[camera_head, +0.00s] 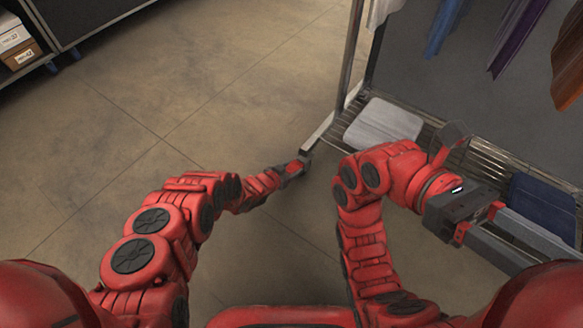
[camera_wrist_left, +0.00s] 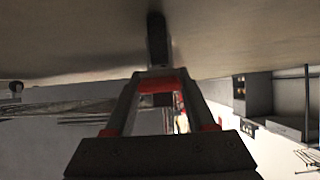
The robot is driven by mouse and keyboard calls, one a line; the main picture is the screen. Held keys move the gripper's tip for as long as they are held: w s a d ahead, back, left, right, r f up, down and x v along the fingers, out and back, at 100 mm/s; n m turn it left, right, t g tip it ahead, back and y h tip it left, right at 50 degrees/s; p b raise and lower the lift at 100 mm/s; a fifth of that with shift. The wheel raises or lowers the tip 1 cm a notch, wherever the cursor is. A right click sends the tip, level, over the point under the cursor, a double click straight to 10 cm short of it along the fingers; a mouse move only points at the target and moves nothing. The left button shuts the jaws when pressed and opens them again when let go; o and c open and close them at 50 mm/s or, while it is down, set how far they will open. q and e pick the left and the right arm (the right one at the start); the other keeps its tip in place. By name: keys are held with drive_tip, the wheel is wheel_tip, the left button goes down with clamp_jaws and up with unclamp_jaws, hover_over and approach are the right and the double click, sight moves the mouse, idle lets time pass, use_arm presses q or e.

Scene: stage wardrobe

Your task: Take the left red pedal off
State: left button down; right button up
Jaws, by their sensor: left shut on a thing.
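My left gripper (camera_head: 300,164) reaches low to the near left corner of the clothes rack (camera_head: 318,135), close to the floor. In the left wrist view, the left gripper (camera_wrist_left: 158,82) has its fingers converging on a small red part, which looks like the left red pedal (camera_wrist_left: 160,72). The gripper is shut on it. A dark upright piece stands just beyond the pedal in that view.
The rack's wire shelf (camera_head: 480,160) carries a light folded cloth (camera_head: 383,124) and a dark blue folded cloth (camera_head: 542,205). Garments (camera_head: 520,35) hang above it. A shelf with boxes (camera_head: 18,45) stands at the far left. The floor (camera_head: 200,80) to the left is clear.

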idle(0.3)
use_arm(q)
drive_tip(key=shift+c, duration=1.2)
unclamp_jaws()
